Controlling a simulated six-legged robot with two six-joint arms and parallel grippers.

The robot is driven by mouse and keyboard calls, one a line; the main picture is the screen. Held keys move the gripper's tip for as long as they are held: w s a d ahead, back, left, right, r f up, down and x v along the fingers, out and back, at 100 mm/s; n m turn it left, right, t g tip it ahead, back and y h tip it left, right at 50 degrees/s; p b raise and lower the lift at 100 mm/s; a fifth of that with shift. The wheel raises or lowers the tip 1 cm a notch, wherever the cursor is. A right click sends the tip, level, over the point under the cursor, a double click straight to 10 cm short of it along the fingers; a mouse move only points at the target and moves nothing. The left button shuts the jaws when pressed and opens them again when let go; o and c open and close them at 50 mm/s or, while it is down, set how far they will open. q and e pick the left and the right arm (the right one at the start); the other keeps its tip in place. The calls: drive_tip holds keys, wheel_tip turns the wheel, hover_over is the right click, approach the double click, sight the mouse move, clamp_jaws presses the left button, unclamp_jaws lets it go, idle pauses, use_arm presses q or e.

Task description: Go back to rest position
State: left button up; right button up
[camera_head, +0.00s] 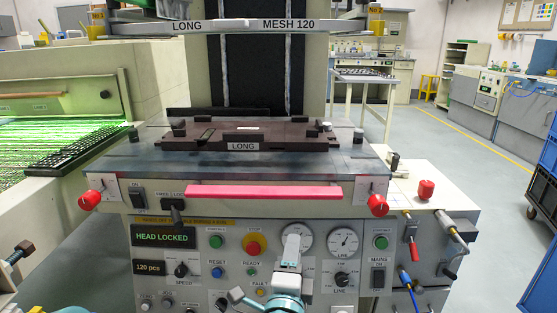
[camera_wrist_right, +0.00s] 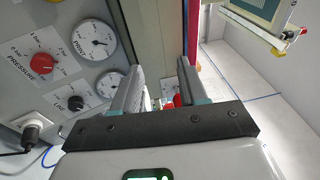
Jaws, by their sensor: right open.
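My right gripper (camera_head: 268,272) is low in front of the printing machine's control panel (camera_head: 205,238). Its pale fingers are spread apart with nothing between them. In the right wrist view, the gripper (camera_wrist_right: 160,80) is also open and empty, beside the panel with its dials and knobs. My left gripper is not in view. The dark fixture labelled LONG (camera_head: 300,139) lies on the machine's bed, below the raised screen frame labelled LONG MESH 120 (camera_head: 225,26). The display (camera_head: 163,237) reads HEAD LOCKED.
A pink-red bar (camera_head: 264,191) runs along the machine's front edge, between red knobs (camera_head: 89,200) and (camera_head: 377,205). A green-lit conveyor (camera_head: 35,150) with a black keyboard (camera_head: 80,148) is on the left. A side cabinet (camera_head: 458,202) stands close on the right; open floor (camera_head: 440,140) lies beyond.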

drive_tip(key=w+d+f+n+g+h, duration=0.1)
drive_tip(key=d+f+g, duration=0.4)
drive_tip(key=d+f, duration=1.1)
drive_tip(key=s+d+f+n+g+y, duration=0.15)
drive_tip(key=s+f+n+g, duration=0.25)
drive_tip(key=s+f, duration=0.5)
drive_tip(key=s+f+n+g+y, duration=0.3)
drive_tip(key=s+f, duration=0.2)
drive_tip(key=f, duration=0.8)
drive_tip(key=s+a+f+n+g+y, duration=0.2)
drive_tip(key=s+a+n+g, duration=0.15)
drive_tip(key=s, duration=0.35)
drive_tip(key=s+a+f+n+g+y, duration=0.1)
drive_tip(key=s+a+n+g, duration=0.2)
drive_tip(key=s+n, duration=0.35)
wheel_tip(320, 180, up, 31)
drive_tip(key=s+p, duration=0.2)
drive_tip(key=p, duration=2.9)
drive_tip(key=shift+a+m+p, duration=0.3)
drive_tip(key=shift+a+p, duration=0.05)
drive_tip(key=shift+a, duration=0.1)
drive_tip(key=shift+r+g, duration=0.1)
drive_tip(key=shift+g, duration=0.15)
